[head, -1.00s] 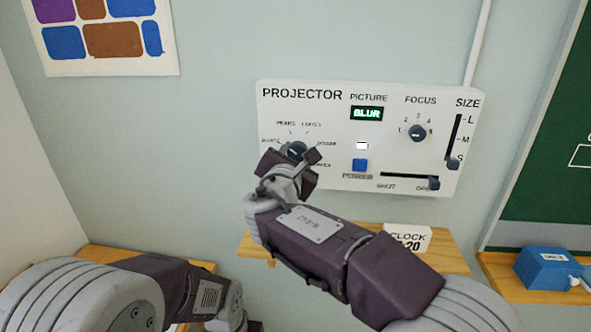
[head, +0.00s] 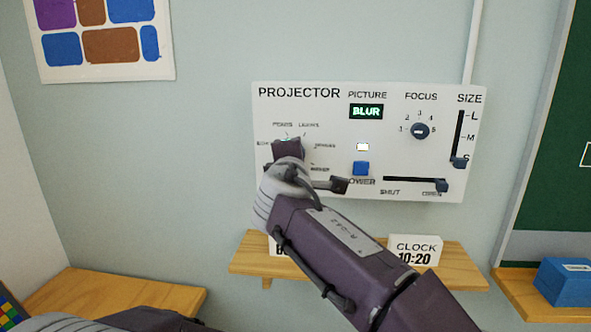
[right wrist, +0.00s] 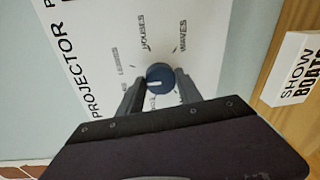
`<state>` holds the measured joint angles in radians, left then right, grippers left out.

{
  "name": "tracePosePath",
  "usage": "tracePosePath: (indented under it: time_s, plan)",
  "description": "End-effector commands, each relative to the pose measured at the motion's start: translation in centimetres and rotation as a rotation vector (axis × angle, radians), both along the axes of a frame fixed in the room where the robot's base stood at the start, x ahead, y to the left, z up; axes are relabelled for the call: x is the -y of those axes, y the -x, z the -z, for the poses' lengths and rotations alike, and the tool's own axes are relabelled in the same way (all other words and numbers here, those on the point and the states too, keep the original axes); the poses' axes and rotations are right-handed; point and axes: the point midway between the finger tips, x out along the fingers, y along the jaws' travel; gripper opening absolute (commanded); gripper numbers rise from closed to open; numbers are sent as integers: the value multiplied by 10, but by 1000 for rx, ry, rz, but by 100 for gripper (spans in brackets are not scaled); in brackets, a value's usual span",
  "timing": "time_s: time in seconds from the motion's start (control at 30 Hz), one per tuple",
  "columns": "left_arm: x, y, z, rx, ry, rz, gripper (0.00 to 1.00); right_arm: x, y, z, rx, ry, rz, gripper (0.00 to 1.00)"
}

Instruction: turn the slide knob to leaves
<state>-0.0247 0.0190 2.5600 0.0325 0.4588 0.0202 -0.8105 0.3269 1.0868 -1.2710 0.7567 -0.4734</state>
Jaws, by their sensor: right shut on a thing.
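The slide knob (right wrist: 160,78) is a round dark blue dial with a white mark on the white projector panel (head: 385,95). My right gripper (right wrist: 160,88) is shut on it, one finger on each side. In the right wrist view the mark points left, towards the panel's top, near the leaves label (right wrist: 118,64); the exact setting is hard to tell. The houses and waves labels lie further round. In the head view my right gripper (head: 288,150) hides the knob. The picture display (head: 366,111) reads BLUR. My left gripper is out of view.
The panel also has a focus dial (head: 420,131), a size slider (head: 459,162), a blue power button (head: 361,168) and a shutter slider (head: 442,185). Below, a wooden shelf (head: 455,260) holds a clock card (head: 414,250) and a show-boats card (right wrist: 292,70).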

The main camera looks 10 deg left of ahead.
Motion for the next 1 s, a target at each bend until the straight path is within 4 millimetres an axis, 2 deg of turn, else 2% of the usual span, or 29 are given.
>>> tracePosePath:
  time_s: [0.03, 0.1, 0.5, 1.0]
  plan:
    - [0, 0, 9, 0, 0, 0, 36, -1, 0, 2, 6, -42, -4, 1]
    - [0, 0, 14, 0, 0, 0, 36, -1, 0, 2, 4, -103, -6, 1]
    - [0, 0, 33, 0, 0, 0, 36, 0, 0, -2, 0, -352, -8, 1]
    - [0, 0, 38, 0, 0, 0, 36, 1, 1, -7, 0, -436, -9, 1]
